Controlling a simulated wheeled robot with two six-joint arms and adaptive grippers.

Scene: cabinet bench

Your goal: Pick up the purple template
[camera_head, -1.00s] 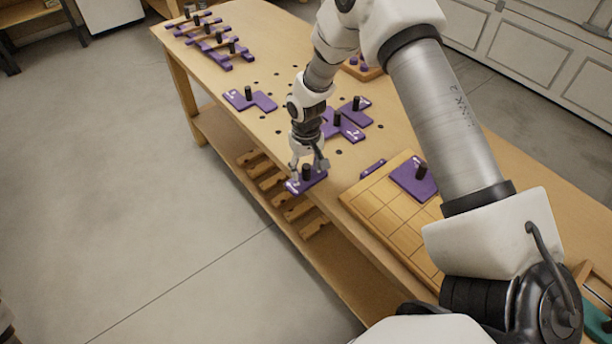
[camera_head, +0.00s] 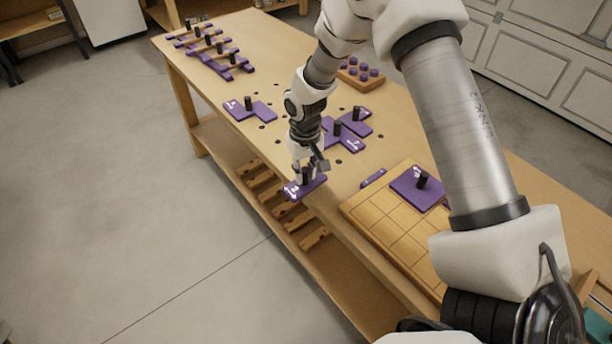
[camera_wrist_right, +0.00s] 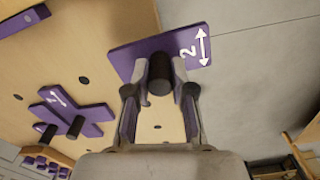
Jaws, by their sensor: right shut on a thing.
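A flat purple template (camera_head: 293,190) with a black peg and white markings is at the near edge of the bench, below my right gripper (camera_head: 308,168). In the right wrist view the same template (camera_wrist_right: 140,52) shows a white 2 and an arrow. Its black peg (camera_wrist_right: 160,72) stands between the two fingers of my right gripper (camera_wrist_right: 160,88), which is shut on the peg. Part of the template reaches past the bench edge. I cannot tell whether it is touching the bench top. My left gripper is not in view.
Other purple templates with pegs stand on the bench (camera_head: 215,120): an L-shaped one (camera_head: 262,110), others behind my gripper (camera_head: 345,143), and one (camera_head: 408,188) on a gridded wooden board (camera_head: 365,205). Several more (camera_head: 222,62) are at the far end. A block with purple knobs (camera_head: 362,76) lies behind.

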